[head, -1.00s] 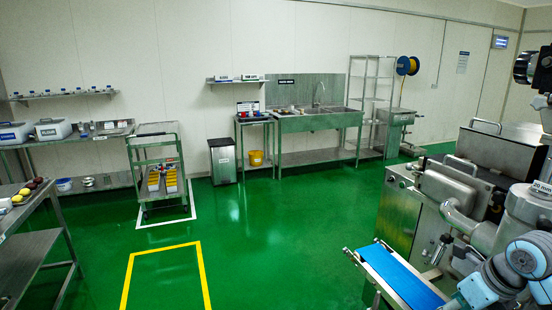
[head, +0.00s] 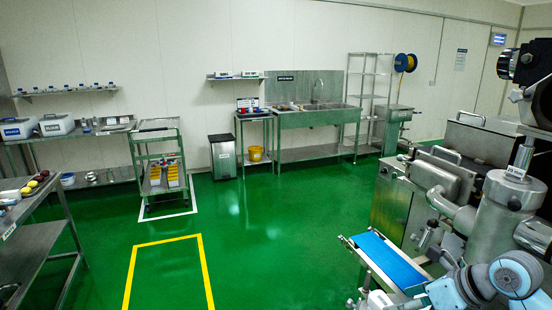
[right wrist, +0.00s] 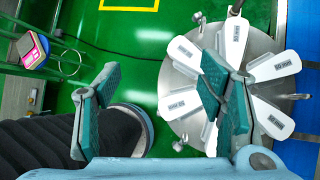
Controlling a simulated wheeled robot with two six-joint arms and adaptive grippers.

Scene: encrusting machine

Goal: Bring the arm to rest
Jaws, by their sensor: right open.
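My right arm (head: 515,275), with blue-grey joint covers, is at the lower right of the head view, in front of the steel machine (head: 400,212). In the right wrist view my right gripper (right wrist: 160,100) is open, its two teal-padded fingers wide apart with nothing between them. Green floor and part of a yellow line show beyond the fingers. The right finger overlaps a round steel plate with white labelled paddles (right wrist: 277,67) in the picture; I cannot tell the distance. My left gripper is in neither view.
A blue conveyor belt (head: 390,258) extends from the machine. A table (head: 35,255) stands at the left edge. A trolley (head: 158,160), bin (head: 223,157) and sink (head: 315,118) line the back. Open green floor, with a yellow outline (head: 206,275), lies between.

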